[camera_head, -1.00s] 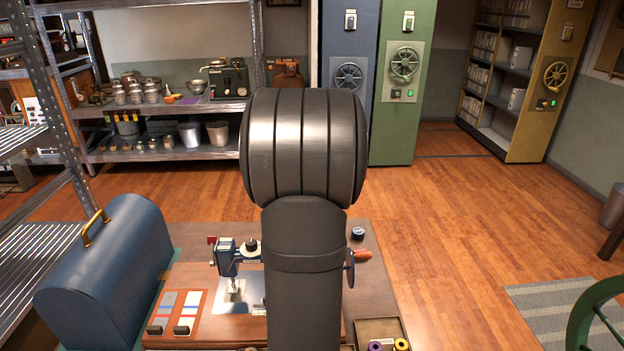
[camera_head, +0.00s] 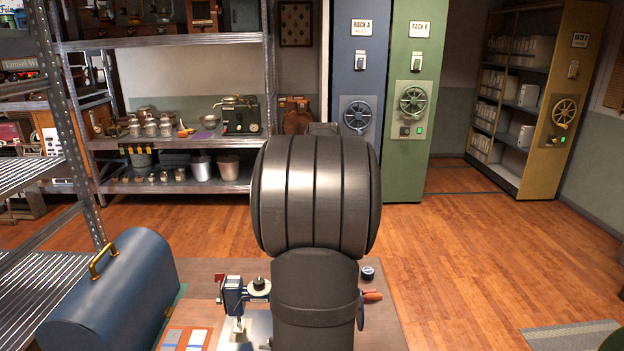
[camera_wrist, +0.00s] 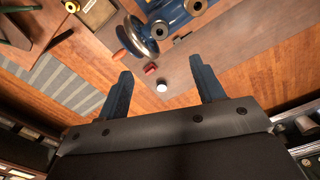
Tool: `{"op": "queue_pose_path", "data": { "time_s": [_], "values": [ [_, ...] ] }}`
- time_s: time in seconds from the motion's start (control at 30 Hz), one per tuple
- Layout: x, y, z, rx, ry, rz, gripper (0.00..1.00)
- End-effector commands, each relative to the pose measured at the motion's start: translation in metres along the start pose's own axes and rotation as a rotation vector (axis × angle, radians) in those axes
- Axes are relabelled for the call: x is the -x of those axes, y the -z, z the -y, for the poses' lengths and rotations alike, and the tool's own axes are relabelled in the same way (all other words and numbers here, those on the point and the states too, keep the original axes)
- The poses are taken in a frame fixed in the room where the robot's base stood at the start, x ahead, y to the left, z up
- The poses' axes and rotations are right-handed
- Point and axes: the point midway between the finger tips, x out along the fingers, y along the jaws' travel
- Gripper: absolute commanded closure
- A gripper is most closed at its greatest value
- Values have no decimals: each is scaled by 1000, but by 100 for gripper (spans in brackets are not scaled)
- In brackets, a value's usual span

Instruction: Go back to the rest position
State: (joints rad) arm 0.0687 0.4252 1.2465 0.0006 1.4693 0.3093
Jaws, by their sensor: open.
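My gripper (camera_wrist: 162,88) shows in the wrist view with its two dark fingers spread apart and nothing between them. In the head view my arm stands upright in the middle and hides part of the table and the sewing machine (camera_head: 236,296). The gripper itself does not show in the head view.
A blue domed case (camera_head: 115,295) with a brass handle stands at the left of the table. Metal shelving (camera_head: 170,42) stands behind. Blue, green (camera_head: 408,110) and yellow racks (camera_head: 545,110) stand at the back. The wooden floor (camera_head: 470,245) at the right is open.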

Motion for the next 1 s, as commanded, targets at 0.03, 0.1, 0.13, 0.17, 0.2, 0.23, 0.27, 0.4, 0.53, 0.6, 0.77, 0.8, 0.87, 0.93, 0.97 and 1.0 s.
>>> {"op": "queue_pose_path", "data": {
  "time_s": [0.03,0.1,0.13,0.17,0.2,0.23,0.27,0.4,0.53,0.6,0.77,0.8,0.87,0.93,0.97,1.0],
  "values": [
    [-10,-1,0,0,-1,4,38],
    [-23,-1,0,0,-2,6,38],
    [-29,-1,0,0,-2,5,38],
    [-35,-1,0,0,-2,5,38],
    [-43,-1,-1,0,-2,5,38],
    [-49,-1,-1,0,-2,5,38],
    [-55,-1,-1,0,-2,5,38],
    [-83,0,-1,0,-2,5,38],
    [-106,0,-1,0,-2,4,38],
    [-116,0,-1,0,-2,3,38],
    [-131,0,-1,0,-1,2,38],
    [-133,0,-1,0,-1,1,38],
    [-135,0,-1,0,-1,0,38],
    [-136,0,-1,0,-1,0,38],
    [-136,0,-1,0,-1,0,38],
    [-136,0,-1,0,-1,0,38]
  ]
}}
